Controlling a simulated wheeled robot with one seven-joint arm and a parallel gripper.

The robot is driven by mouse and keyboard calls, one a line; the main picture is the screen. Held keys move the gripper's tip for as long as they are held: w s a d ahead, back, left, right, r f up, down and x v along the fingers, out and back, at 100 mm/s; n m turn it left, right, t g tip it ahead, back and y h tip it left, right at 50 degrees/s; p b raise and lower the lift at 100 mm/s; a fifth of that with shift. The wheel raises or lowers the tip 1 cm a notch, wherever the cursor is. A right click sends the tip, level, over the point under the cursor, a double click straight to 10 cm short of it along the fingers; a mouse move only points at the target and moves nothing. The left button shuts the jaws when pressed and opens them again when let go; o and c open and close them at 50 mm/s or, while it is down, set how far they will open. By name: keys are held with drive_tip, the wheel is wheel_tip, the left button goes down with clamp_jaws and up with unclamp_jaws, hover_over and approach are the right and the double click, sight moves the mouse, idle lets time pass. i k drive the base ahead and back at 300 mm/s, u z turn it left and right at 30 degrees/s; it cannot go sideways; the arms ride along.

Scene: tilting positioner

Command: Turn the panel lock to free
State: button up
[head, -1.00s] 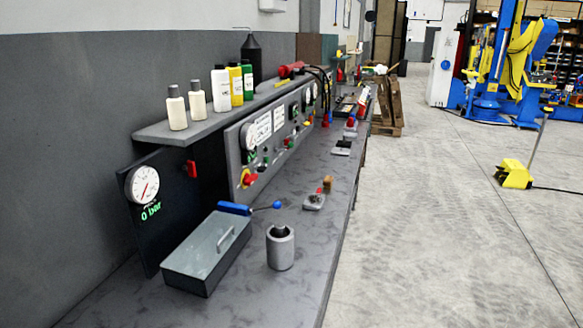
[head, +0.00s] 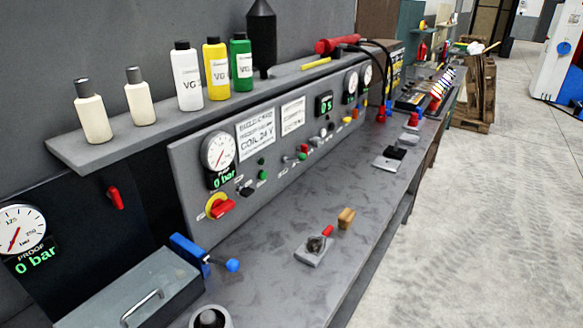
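A grey sloped control panel (head: 188,160) stands at the back of the bench, below the shelf. On it are a red rotary knob on a yellow disc (head: 220,206), a small black switch (head: 246,191), green buttons, small levers and dials. A red handle (head: 115,198) sits on the separate dark panel (head: 70,195) at the left. I cannot tell for certain which of these is the panel lock; the labels are too small to read. My gripper is not in view.
The bench top (head: 290,215) carries a grey lidded box (head: 130,290), a blue-handled lever (head: 190,252), a grey cup (head: 210,317), a small valve block (head: 314,250) and a wooden-looking block (head: 346,217). Bottles stand on the shelf (head: 150,125).

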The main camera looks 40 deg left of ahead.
sight(245, 192)
drive_tip(key=i, duration=2.35)
drive_tip(key=u, duration=4.95)
drive_tip(key=i, duration=0.5)
drive_tip(key=z, duration=0.05)
